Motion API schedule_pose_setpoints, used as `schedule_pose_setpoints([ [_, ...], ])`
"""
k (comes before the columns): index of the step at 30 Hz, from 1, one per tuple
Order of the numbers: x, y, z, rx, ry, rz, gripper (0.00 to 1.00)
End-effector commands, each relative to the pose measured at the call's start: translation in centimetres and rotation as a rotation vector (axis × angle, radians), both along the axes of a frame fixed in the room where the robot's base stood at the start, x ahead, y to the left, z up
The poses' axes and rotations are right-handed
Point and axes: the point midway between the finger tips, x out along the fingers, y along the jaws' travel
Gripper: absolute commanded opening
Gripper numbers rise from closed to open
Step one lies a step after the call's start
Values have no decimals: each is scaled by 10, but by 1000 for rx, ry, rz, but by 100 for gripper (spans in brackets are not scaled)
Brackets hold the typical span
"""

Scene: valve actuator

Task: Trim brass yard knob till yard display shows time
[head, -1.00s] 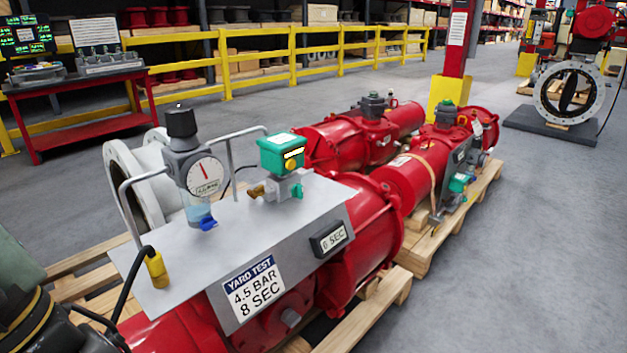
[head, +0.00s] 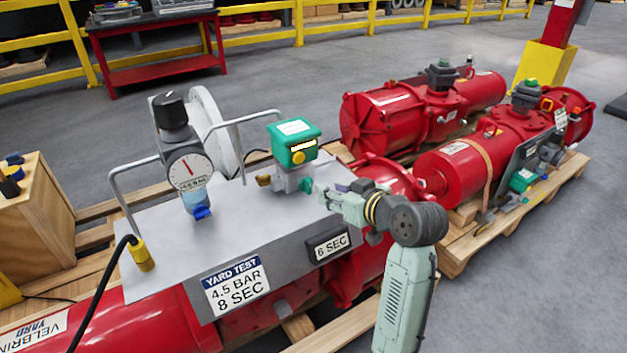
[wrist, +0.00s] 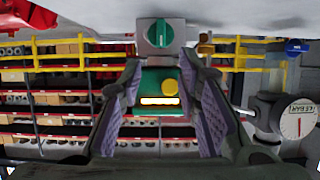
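The small brass knob (head: 264,180) juts from the left of a grey valve block under a green box (head: 292,143); brass also shows in the wrist view (wrist: 205,43). The yard display (head: 328,244) on the plate's front reads 6 SEC. The yard test sign (head: 237,286) reads 4.5 BAR, 8 SEC. My gripper (head: 329,195) is right of the valve block, pointing left at a green round knob (head: 307,186). In the wrist view my gripper (wrist: 160,65) is open and empty, the green knob (wrist: 159,33) beyond its fingertips.
A pressure gauge (head: 190,171) with a black-capped regulator (head: 170,115) stands left of the valve block. Bent rails (head: 236,122) rise from the grey plate (head: 160,235). Red actuators (head: 395,120) lie behind on pallets. A wooden box (head: 35,215) is at the left.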

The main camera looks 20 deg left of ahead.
Motion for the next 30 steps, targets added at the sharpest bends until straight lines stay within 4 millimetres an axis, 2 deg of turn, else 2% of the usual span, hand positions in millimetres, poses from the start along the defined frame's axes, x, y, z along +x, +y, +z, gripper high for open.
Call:
schedule_pose_setpoints([
  [9,34,46,-22,-1,0,2,31],
  [15,48,63,-31,0,0,0,31],
  [26,52,68,-35,0,-3,-1,31],
  [30,52,68,-35,0,-3,-1,24],
])
